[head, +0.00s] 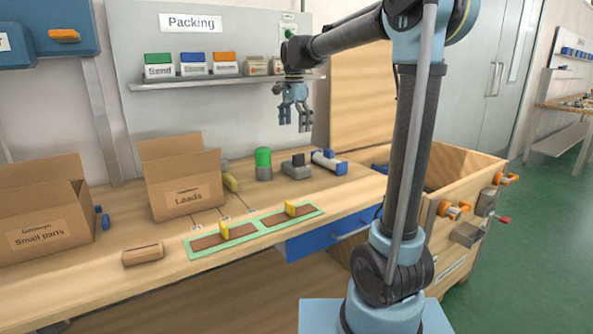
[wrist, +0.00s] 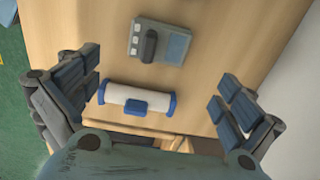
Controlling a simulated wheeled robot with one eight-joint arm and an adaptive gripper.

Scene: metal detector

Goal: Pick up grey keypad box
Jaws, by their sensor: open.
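The grey keypad box (head: 297,169) stands on the wooden bench in the head view, with a dark part on top. In the wrist view the keypad box (wrist: 176,45) lies at the top centre, with pale keys along its left side and a dark raised handle-like part in the middle. My gripper (head: 294,122) hangs fingers down above the bench, clear of the box. In the wrist view my gripper (wrist: 158,76) has its fingers spread wide with nothing between the pads; the box lies beyond the fingertips.
A white roller with blue ends (head: 328,162) lies right of the box; the wrist view shows this roller (wrist: 135,101) nearer my gripper's palm. A green-topped cylinder (head: 263,164) stands left of the box. A shelf (head: 215,82) is behind; an open wooden crate (head: 460,172) stands right.

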